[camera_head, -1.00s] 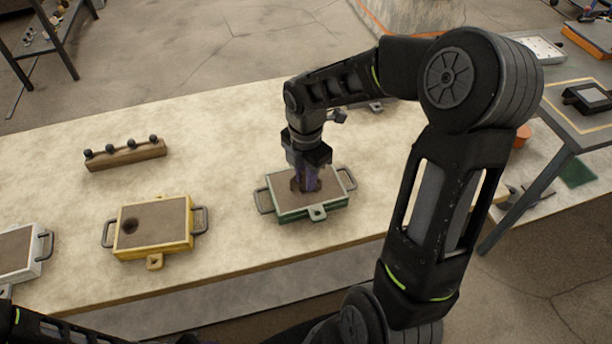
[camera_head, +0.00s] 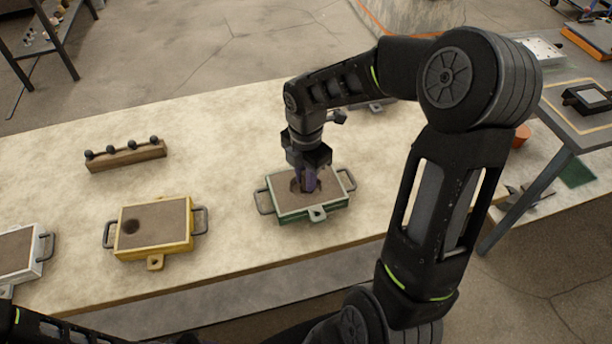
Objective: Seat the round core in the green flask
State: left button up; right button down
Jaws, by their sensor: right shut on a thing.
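The green flask (camera_head: 308,212) lies on the pale bench, filled with brown sand that has a dark hollow in its middle. My right gripper (camera_head: 305,181) points straight down over that hollow, with its fingertips at the level of the sand. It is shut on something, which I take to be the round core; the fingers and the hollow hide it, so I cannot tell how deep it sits. Only a dark part of my left arm shows at the lower left; its gripper is out of view.
A yellow flask (camera_head: 160,251) with a round dark hollow stands left of the green one, and a white flask (camera_head: 27,254) is at the left edge. A wooden rack (camera_head: 125,157) with several dark round-topped pieces stands behind. Bare bench (camera_head: 220,155) lies between.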

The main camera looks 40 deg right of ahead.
jog(key=shift+f+b, duration=0.6)
jog(key=shift+f, duration=0.25)
jog(key=shift+r, duration=0.2)
jog(key=shift+r+p, duration=0.7)
jog(key=shift+p, duration=0.1)
dwell(0.6)
jog(key=shift+f+b, duration=0.45)
jog(key=shift+f, duration=0.4)
dwell(0.4)
jog(key=c, duration=1.6)
grip_release()
jog(key=shift+o, duration=0.2)
jog(key=shift+r, duration=0.1)
notch_tip(320, 180, up, 11)
jog(key=p, duration=0.9)
